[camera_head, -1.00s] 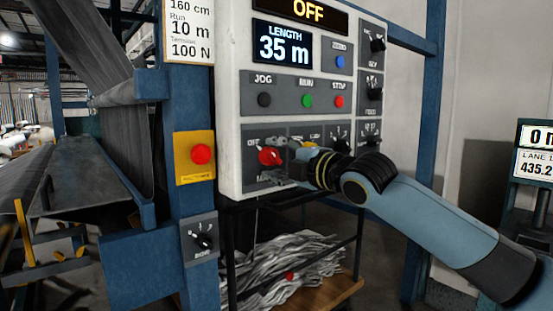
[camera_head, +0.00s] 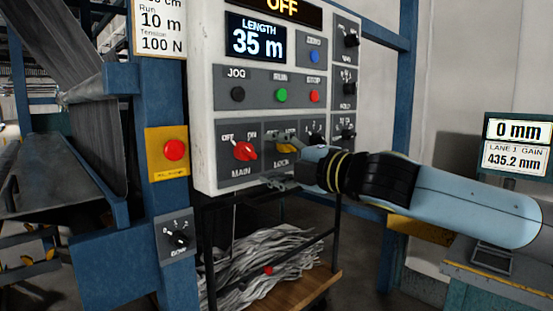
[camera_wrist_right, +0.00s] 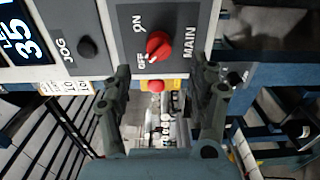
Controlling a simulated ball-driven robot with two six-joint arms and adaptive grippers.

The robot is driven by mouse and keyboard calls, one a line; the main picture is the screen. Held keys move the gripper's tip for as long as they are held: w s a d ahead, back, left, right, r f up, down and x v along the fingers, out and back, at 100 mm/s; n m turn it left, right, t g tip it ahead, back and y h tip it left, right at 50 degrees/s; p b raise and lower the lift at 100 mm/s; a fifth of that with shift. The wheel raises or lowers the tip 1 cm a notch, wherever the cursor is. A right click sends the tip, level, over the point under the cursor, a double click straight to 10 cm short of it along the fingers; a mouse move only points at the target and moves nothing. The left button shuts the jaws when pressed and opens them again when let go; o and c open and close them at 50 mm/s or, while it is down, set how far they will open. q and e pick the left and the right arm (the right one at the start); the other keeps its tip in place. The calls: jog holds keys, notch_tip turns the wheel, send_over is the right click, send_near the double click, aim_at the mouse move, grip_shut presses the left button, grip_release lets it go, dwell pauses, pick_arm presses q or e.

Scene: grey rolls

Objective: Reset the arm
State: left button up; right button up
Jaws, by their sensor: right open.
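My right gripper (camera_head: 277,182) is open and empty, just below and to the right of the red MAIN knob (camera_head: 244,151) on the white control panel (camera_head: 204,130). The fingers appear apart from the knob. In the right wrist view the two fingers (camera_wrist_right: 164,84) stand wide apart, with the MAIN knob (camera_wrist_right: 158,45) beyond them. My right arm comes in from the right in the head view. The panel's top display (camera_head: 283,7) reads OFF. My left gripper is not in view.
The length display (camera_head: 257,40) reads 35 m, above the JOG, RUN and STOP buttons. A yellow LATCH knob (camera_head: 286,148) is close above the gripper. A red button on a yellow plate (camera_head: 174,150) is on the blue post. A cart with grey strips (camera_head: 262,262) stands below.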

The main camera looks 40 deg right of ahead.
jog(key=shift+s, duration=0.2)
dwell(0.5)
jog(key=s+d+f+m+g+h+b, duration=0.1)
jog(key=d+f+m+g+h, duration=0.2)
jog(key=f, duration=0.9)
jog(key=d+f+m+g+h+b, duration=0.1)
jog(key=d+f+m, duration=0.25)
jog(key=f, duration=0.75)
jog(key=s+d+f+m+g, duration=0.15)
jog(key=s+f, duration=0.25)
jog(key=f, duration=0.6)
jog(key=s+f+m+g, duration=0.2)
jog(key=s+f+g, duration=0.15)
jog(key=f, duration=0.65)
jog(key=s+a+f+m+g, duration=0.2)
jog(key=s+f, duration=0.7)
jog(key=f, duration=0.2)
jog(key=s+a+f+m+g, duration=0.2)
jog(key=s+a+f, duration=0.2)
jog(key=s, duration=0.6)
jog(key=s+a+f+m+g+y+b, duration=0.1)
jog(key=s+a+f, duration=0.3)
jog(key=s+f, duration=0.4)
jog(key=s+a+f+m+g+y, duration=0.1)
jog(key=s+a+f+m+g, duration=0.2)
jog(key=s, duration=0.9)
notch_tip(320, 180, down, 3)
jog(key=shift+s+a+r+m, duration=0.1)
jog(key=shift+s+a+m, duration=0.2)
jog(key=shift+a, duration=0.2)
